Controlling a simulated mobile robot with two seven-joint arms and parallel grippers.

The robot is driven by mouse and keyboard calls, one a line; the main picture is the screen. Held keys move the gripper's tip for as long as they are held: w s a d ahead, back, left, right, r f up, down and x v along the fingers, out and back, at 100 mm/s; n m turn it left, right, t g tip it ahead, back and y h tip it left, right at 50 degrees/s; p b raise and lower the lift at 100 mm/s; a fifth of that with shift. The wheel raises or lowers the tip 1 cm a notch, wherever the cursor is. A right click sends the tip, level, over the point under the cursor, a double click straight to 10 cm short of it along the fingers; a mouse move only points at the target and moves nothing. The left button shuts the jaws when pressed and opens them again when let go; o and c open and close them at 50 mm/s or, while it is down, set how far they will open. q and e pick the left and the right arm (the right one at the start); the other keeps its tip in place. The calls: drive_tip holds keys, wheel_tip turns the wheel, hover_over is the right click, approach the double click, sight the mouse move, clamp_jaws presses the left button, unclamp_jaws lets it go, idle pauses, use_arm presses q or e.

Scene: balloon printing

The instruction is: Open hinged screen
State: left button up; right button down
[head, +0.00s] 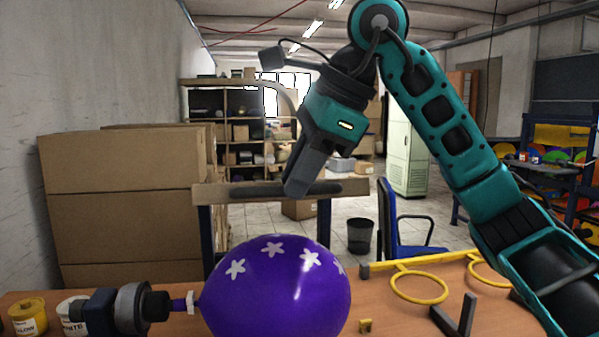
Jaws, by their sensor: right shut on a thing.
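My right gripper (297,190) hangs down from the upper middle, above and behind the purple balloon. Its fingers are shut on a long dark bar (250,189), which lies level. The bar may be an edge of the hinged screen seen edge-on; no open panel or hinge shows clearly. The purple balloon (280,300) with white stars lies on the table below, apart from the gripper. Its neck is at a dark round nozzle (132,307) on the left. My left gripper is not in view.
A yellow bar with rings (420,287) and a dark angled bracket (455,320) are on the right of the wooden table (385,320). Yellow and white paint pots (28,317) stand at the left. Large cardboard boxes (120,200) and a blue chair (400,225) are beyond.

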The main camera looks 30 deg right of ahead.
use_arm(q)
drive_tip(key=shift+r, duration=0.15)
use_arm(e)
drive_tip(key=w+d+r, duration=0.1)
drive_tip(key=w+r, duration=0.2)
drive_tip(key=r, duration=0.4)
drive_tip(key=w+d+r, duration=0.1)
drive_tip(key=w+r, duration=0.3)
drive_tip(key=r, duration=0.3)
drive_tip(key=shift+w, duration=0.15)
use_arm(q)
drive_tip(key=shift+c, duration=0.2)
use_arm(e)
drive_tip(key=shift+d, duration=0.1)
